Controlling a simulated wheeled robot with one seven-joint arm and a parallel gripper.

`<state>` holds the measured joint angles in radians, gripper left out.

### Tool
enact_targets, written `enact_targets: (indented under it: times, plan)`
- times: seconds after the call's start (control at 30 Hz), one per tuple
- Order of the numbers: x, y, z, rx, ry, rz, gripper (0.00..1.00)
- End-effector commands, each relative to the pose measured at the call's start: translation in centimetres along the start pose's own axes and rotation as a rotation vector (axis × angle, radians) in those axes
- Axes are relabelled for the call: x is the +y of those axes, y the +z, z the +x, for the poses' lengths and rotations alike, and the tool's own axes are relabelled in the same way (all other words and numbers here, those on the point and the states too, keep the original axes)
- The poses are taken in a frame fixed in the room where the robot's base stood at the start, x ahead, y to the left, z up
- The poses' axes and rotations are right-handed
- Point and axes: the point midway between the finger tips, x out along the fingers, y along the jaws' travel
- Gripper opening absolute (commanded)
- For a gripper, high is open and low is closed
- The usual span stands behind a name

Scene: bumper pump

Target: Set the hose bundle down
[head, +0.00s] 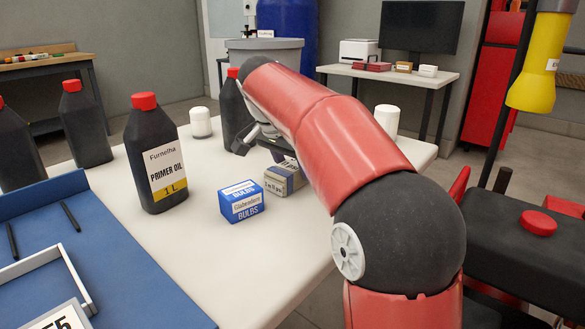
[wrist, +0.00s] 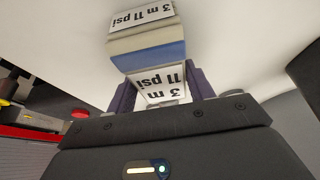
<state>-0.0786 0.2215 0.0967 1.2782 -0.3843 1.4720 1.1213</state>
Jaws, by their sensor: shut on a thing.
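The hose bundle (head: 285,179) shows in the head view as a small beige-brown block with a printed label, just right of a blue bulbs box (head: 241,202). In the wrist view the hose bundle (wrist: 150,56) has beige and blue bands and white labels reading "3 m 11 psi". My gripper (wrist: 160,92) is shut on it, with one dark finger at each side. In the head view my gripper (head: 268,143) is partly hidden behind my red arm. The bundle is at or very near the white table top (head: 267,258); I cannot tell whether it touches.
A black primer oil bottle (head: 158,155) with a red cap stands left of the bulbs box. Another dark bottle (head: 234,115) stands close behind my gripper. White canisters (head: 201,122) stand farther back.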

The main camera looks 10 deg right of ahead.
Motion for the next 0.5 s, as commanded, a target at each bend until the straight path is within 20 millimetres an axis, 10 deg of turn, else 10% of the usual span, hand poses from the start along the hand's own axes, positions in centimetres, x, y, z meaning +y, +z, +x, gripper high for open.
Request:
enact_targets:
  times: [0.3,0.33,0.5]
  plan:
    - [0.01,0.08,0.2,0.001,-0.001,0.001,0.19]
    - [0.0,0.08,0.2,0.0,0.0,0.001,0.55]
    - [0.0,0.06,0.16,0.0,0.0,0.001,0.74]
